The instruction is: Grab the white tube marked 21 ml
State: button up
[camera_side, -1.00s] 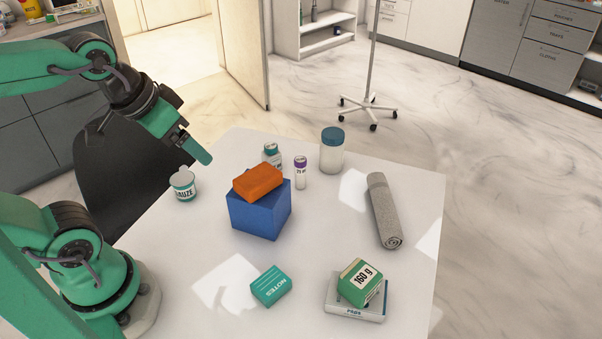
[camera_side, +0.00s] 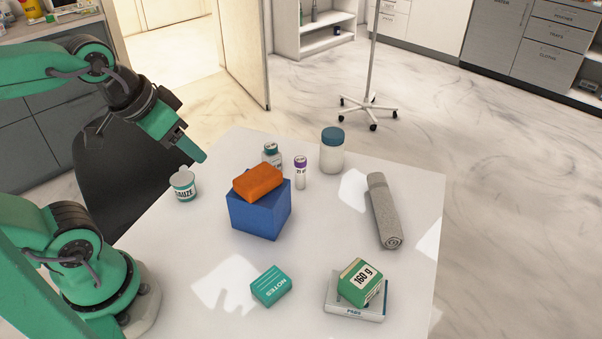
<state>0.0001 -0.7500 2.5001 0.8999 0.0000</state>
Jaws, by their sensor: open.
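A white tube with a purple cap (camera_side: 300,173) stands upright on the table behind the blue box. Its label is too small to read for certain. A second white container with a green cap (camera_side: 272,155) stands just left of it, its lower part hidden behind the orange block; its marking cannot be read. My gripper (camera_side: 203,157) is in the air above the table's back left edge, left of both containers. It is open and I see nothing in it.
An orange block (camera_side: 258,182) lies on a blue box (camera_side: 258,215) in front of the tubes. A blue-lidded jar (camera_side: 332,155) stands behind right, a rolled grey towel (camera_side: 383,212) at right.

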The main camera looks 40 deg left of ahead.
jog(key=shift+w, duration=0.1)
jog(key=n+g, duration=0.6)
send_over(300, 169)
jog(key=f, duration=1.3)
jog(key=shift+w+a+f, duration=0.25)
jog(key=shift+w+f, duration=0.05)
jog(key=shift+w, duration=0.05)
jog(key=shift+w+f, duration=0.15)
jog(key=shift+f, duration=0.05)
jog(key=shift+a+f, duration=0.2)
jog(key=shift+f, duration=3.7)
